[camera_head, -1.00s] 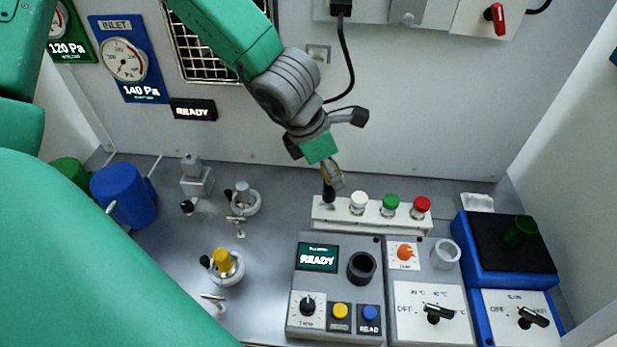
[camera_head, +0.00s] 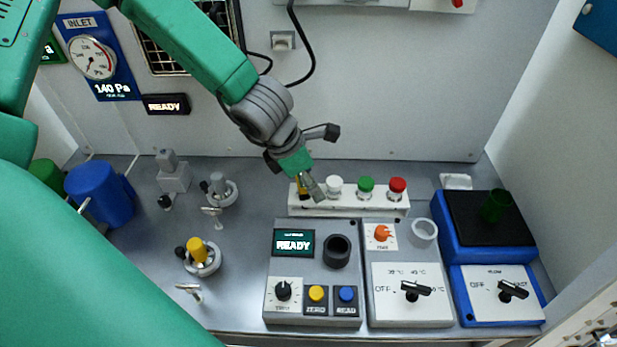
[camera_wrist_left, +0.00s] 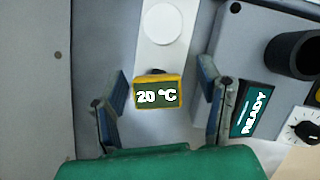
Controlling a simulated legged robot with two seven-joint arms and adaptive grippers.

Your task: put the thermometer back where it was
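The thermometer (camera_wrist_left: 158,95), a yellow-rimmed block with a dark display reading 20 °C, shows in the left wrist view. In the head view its yellow part (camera_head: 302,187) is at the left end of the white rack (camera_head: 355,207), left of the white cap. It appears seated there; its lower end is hidden. My left gripper (camera_head: 312,188) is directly at it. In the wrist view its two fingers (camera_wrist_left: 160,88) stand on either side of the thermometer, with a visible gap on both sides, so it is open around it. My right gripper is not in view.
White (camera_head: 334,186), green (camera_head: 366,186) and red (camera_head: 397,187) caps stand along the rack. The grey READY instrument (camera_head: 290,262) with a black socket is in front. A blue-framed device (camera_head: 490,250) is at right. Valves (camera_head: 200,255) stand on the left; bench between is clear.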

